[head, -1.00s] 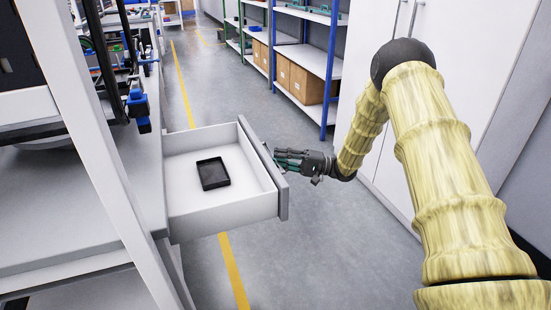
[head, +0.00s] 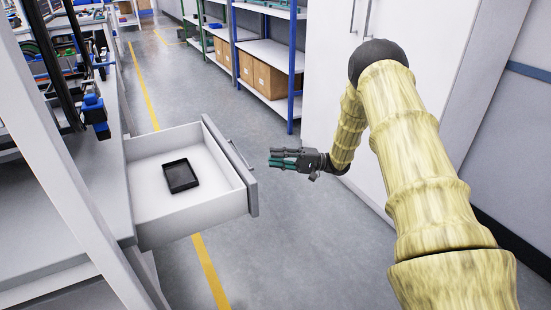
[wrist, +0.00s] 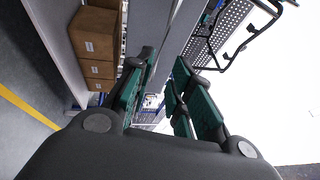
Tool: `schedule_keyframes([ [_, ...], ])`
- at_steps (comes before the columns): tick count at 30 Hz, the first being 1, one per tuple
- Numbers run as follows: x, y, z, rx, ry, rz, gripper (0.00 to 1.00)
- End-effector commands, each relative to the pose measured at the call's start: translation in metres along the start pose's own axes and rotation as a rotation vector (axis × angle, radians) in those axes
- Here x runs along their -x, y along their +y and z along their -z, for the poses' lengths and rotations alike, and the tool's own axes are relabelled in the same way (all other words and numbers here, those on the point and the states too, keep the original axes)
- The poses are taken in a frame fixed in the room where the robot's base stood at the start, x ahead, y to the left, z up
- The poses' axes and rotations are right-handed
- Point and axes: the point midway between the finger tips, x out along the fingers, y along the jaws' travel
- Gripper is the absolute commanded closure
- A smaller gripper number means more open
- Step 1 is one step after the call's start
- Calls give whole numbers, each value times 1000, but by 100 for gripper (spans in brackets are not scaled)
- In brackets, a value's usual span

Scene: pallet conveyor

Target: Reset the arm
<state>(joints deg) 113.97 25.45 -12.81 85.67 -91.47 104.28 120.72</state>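My gripper (head: 284,160) is in the air to the right of the open drawer (head: 190,222), apart from its front and handle (head: 240,155). In the wrist view my gripper's green-padded fingers (wrist: 160,95) are spread with a gap between them, and nothing is held. My arm reaches in from the right side of the head view and bends down to the gripper. The drawer is pulled out from the workbench and holds a small black tray (head: 181,176).
The workbench (head: 85,175) with its white upright is at left. Shelves with cardboard boxes (head: 270,80) stand at the back. A white cabinet (head: 330,60) is close behind my arm. The floor between drawer and cabinet is clear.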

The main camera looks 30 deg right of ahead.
Motion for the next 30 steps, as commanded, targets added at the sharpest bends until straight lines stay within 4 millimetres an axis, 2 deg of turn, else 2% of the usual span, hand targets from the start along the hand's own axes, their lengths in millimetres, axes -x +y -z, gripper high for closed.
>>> schedule_keyframes([
  [8, -1, 2, 0, 4, 6, 0, 79],
  [11, -9, 13, -1, 31, 42, -4, 79],
  [13, -18, 29, -2, 69, 95, -16, 79],
  [18, -42, 89, -10, 199, 286, -111, 79],
  [23, -52, 154, -31, 306, 439, -286, 79],
  [26, -51, 196, -53, 355, 503, -430, 79],
  [30, -42, 252, -96, 406, 542, -663, 79],
])
